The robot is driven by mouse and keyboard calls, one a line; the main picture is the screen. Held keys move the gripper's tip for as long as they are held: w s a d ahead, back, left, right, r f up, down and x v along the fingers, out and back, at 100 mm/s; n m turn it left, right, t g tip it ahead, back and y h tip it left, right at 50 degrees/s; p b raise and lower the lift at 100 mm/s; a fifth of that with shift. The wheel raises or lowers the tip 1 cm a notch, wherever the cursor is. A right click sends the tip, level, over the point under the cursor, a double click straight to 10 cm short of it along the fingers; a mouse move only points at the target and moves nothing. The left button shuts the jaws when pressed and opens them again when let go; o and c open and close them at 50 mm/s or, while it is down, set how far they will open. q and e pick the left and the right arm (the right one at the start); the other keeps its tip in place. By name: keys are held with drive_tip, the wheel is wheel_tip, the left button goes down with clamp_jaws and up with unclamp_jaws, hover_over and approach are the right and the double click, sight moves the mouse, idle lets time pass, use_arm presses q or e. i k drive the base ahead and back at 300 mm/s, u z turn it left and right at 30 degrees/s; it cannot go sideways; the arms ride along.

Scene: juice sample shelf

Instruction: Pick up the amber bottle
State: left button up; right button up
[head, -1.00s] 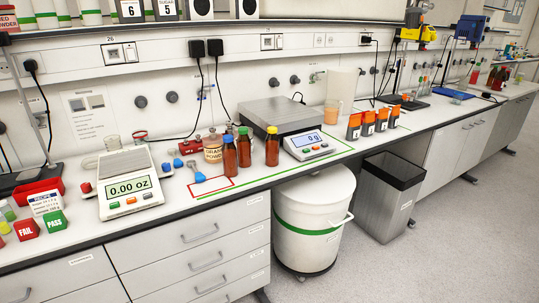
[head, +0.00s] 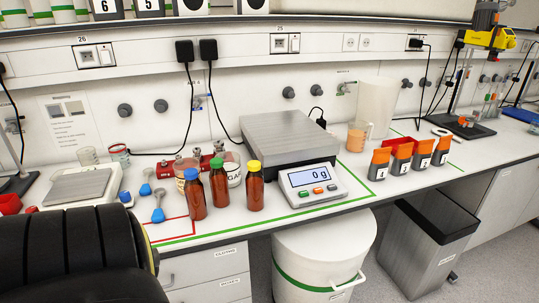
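Several amber bottles could fit the name; three stand upright close together on the bench. One has a blue cap (head: 196,199), one a green cap (head: 221,188) and one a yellow cap (head: 255,190). The yellow-capped one stands at the right of the group, just left of the scale's display. The blue-capped one is nearest the red outline on the bench. A dark ribbed part of my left arm fills the lower left corner and hides the bench there. Neither gripper shows.
A scale (head: 311,184) with a grey platform stands right of the bottles. Labelled jars stand close behind them, with blue scoops (head: 158,214) to the left. Orange-topped containers (head: 379,162) stand further right. A white bin (head: 324,250) is below the bench edge.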

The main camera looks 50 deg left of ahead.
sight(218, 179)
drive_tip(key=u, duration=0.55)
drive_tip(key=i, duration=1)
drive_tip(key=u, duration=1.15)
drive_tip(key=i, duration=0.25)
drive_tip(key=u, duration=0.25)
